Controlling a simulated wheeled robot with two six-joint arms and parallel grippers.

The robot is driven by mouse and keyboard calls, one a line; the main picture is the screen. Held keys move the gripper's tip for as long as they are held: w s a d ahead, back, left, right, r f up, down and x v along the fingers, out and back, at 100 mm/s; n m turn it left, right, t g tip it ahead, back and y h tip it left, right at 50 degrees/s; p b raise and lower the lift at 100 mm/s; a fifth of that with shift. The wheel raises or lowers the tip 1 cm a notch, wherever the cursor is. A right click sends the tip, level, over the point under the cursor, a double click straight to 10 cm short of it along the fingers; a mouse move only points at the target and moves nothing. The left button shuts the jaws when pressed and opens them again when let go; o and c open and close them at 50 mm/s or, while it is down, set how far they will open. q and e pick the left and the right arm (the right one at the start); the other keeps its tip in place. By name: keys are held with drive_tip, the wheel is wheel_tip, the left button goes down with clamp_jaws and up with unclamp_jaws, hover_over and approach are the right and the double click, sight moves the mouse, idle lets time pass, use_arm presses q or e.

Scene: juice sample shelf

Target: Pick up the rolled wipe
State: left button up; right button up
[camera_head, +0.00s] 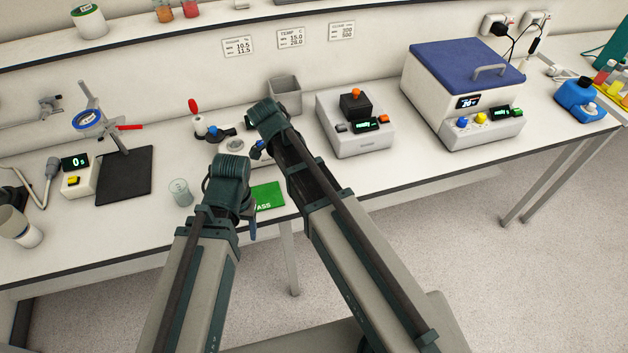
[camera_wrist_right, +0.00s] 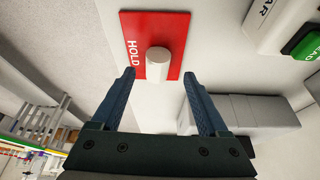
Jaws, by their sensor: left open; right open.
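A short white cylinder, which looks like the rolled wipe (camera_wrist_right: 157,64), is on a red card marked HOLD (camera_wrist_right: 178,30) in the right wrist view. My right gripper (camera_wrist_right: 159,75) is open, its two blue fingers pointing toward the card. The roll shows between the fingertips, and the fingers do not visibly touch it; the remaining distance is hard to tell. In the head view the roll and red card are hidden, probably behind my arms. My left gripper (camera_head: 250,228) is open beside a green PASS card (camera_head: 268,196) near the bench's front edge.
A grey device with an orange knob (camera_head: 357,103) and a blue-lidded box (camera_head: 465,75) stand to the right. A grey bin (camera_head: 286,95) is behind my arms. A beaker (camera_head: 180,192) and black pad (camera_head: 124,175) are to the left.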

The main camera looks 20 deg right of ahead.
drive_tip(key=b+x, duration=0.3)
drive_tip(key=x, duration=0.2)
drive_tip(key=shift+d+r+b, duration=0.15)
drive_tip(key=shift+d+b, duration=0.05)
drive_tip(key=shift+b, duration=0.2)
drive_tip(key=shift+r, duration=0.1)
clamp_jaws()
